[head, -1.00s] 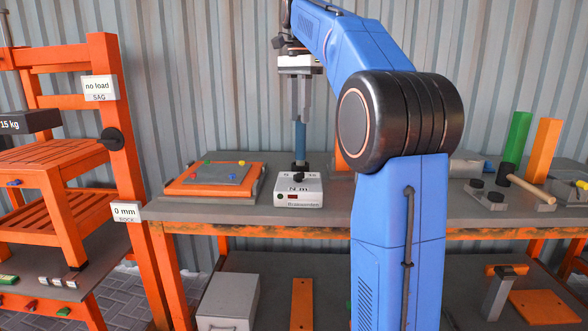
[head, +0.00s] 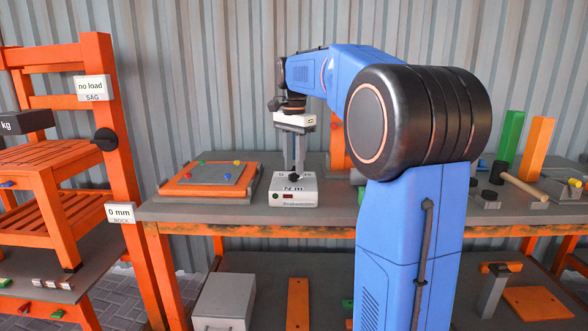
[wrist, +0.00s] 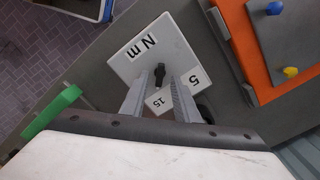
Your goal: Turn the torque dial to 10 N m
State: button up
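The torque unit is a white box (head: 306,190) on the bench, marked "N m", with a small red display on its front. It also shows in the wrist view (wrist: 128,65), with the numbers 5 and 15 on its top. The black torque dial (wrist: 159,72) sits on that top. My gripper (wrist: 160,80) points down over the box, its two grey fingers apart. The dial shows in the gap between the fingertips, with no clear contact on either side. In the head view, my gripper (head: 294,172) hides part of the box top. The display reading is too small to tell.
An orange and grey board (head: 210,177) with coloured knobs lies left of the box. An orange rack (head: 112,140) is at far left. A green piece (wrist: 50,110) shows in the wrist view.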

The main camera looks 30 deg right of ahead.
jog(key=shift+f, duration=0.95)
grip_shut()
jog(key=shift+n, duration=0.3)
jog(key=n, duration=0.4)
jog(key=shift+n, duration=2)
